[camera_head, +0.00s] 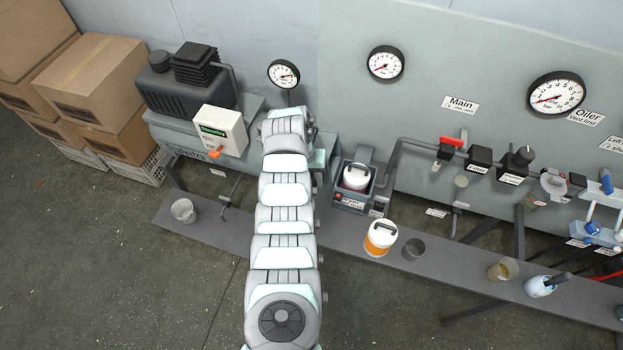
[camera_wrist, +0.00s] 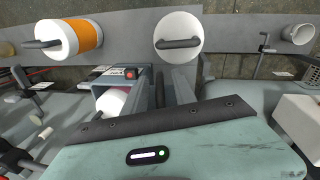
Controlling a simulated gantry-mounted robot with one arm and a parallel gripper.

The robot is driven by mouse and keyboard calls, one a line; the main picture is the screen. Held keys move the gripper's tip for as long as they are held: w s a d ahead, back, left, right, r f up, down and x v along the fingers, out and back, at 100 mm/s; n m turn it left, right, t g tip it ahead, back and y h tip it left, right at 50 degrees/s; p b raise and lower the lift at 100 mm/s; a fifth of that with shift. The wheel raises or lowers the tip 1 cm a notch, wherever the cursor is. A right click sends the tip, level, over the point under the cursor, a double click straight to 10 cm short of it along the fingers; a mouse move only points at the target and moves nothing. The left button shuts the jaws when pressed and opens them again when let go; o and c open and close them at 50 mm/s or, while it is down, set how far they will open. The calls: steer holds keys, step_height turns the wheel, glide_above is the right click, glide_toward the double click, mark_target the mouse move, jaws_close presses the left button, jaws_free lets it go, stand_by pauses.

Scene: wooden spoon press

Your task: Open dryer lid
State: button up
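A pale teal panel (camera_wrist: 210,145) with a dark bolted edge strip (camera_wrist: 160,119) and a small lit display (camera_wrist: 149,155) fills the lower wrist view, and looks like the dryer's lid. It lies close to the camera and tilts slightly. In the head view, a small teal patch (camera_head: 319,160) shows beside my arm's far end; the rest is hidden. Dark grey pieces that may be the fingers of my gripper (camera_wrist: 173,90) show just past the strip. Their gap and any contact are unclear. In the head view my gripper is hidden behind my arm.
An open grey box (camera_head: 352,202) holding a white canister (camera_head: 356,175) stands right of my arm. A white control box (camera_head: 221,129) is at left. A handled white disc (camera_wrist: 180,28) shows in the wrist view.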

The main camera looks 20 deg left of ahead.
steer(key=shift+c, duration=0.5)
jaws_close()
stand_by(0.9)
